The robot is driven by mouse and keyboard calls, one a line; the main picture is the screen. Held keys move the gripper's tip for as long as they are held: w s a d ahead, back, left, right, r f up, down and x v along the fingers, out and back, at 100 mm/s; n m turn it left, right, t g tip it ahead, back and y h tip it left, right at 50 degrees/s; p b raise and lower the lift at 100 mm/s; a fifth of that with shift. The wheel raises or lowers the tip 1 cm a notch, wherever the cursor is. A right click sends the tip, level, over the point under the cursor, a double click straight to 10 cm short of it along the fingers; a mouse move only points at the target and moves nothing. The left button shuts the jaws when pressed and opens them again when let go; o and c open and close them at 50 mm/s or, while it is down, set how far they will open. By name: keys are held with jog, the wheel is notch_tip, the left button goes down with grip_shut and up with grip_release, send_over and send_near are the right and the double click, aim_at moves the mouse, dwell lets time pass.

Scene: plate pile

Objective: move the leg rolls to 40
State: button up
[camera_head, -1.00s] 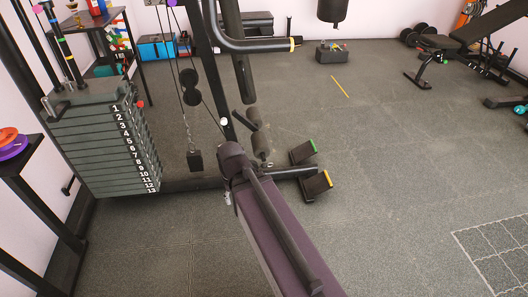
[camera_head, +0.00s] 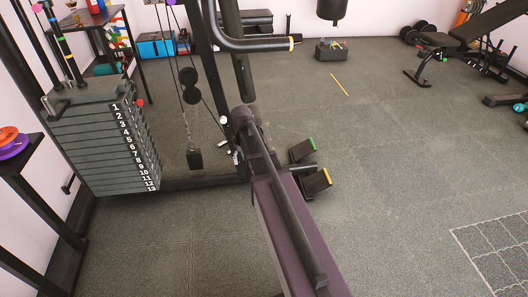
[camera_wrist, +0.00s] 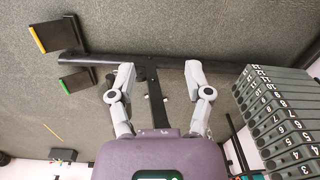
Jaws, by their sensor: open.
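My gripper (camera_wrist: 157,72) is open in the wrist view, its two pale grey fingers apart with a dark upright bar (camera_wrist: 154,92) of the exercise machine between them. I cannot tell whether they touch it. In the head view my arm's dark links cover the spot by the machine's post where the padded leg rolls were visible, and I cannot make the rolls out in either view. Only small pale parts of my gripper (camera_head: 232,155) show beside the arm. No marking of 40 is readable.
The numbered weight stack (camera_head: 105,145) stands at left; it also shows in the wrist view (camera_wrist: 280,120). Two foot plates, one green-tipped (camera_head: 302,150) and one yellow-tipped (camera_head: 316,181), stand right of my arm. A dark floor beam (camera_wrist: 200,64) runs beyond my fingers.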

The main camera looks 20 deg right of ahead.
jog(key=w+d+m, duration=0.1)
jog(key=w+d, duration=1.2)
jog(key=d, duration=0.1)
jog(key=shift+d+r+m, duration=0.3)
jog(key=shift+d+m, duration=0.1)
jog(key=shift+f, duration=0.1)
jog(key=f+b, duration=1.3)
jog(key=shift+a+f, duration=0.3)
jog(key=shift+c, duration=0.3)
jog(key=shift+d+r, duration=0.1)
grip_shut()
